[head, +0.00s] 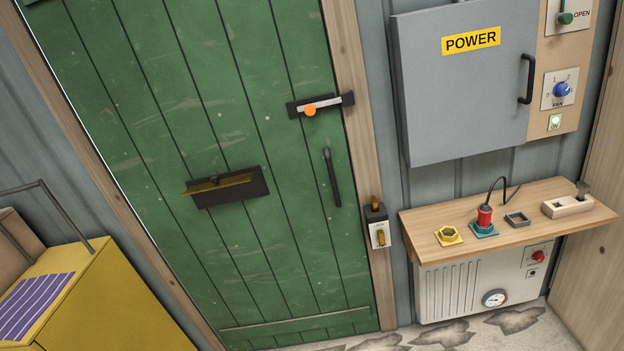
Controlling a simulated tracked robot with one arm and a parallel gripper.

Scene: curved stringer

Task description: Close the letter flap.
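The letter flap (215,185) is a thin brass-coloured strip on a dark letter plate (232,198) in the green door (130,90). The flap shows as a narrow, nearly edge-on sliver that sticks out from the plate, so it looks raised and open. The dark plate shows below and to the right of it. My gripper is not in view, and nothing touches the flap.
The door has a bolt with an orange knob (310,109) and a dark handle (332,178). A yellow box (120,300) stands at lower left. A wooden shelf (440,220) with small items juts out at right, below a grey POWER cabinet (450,100).

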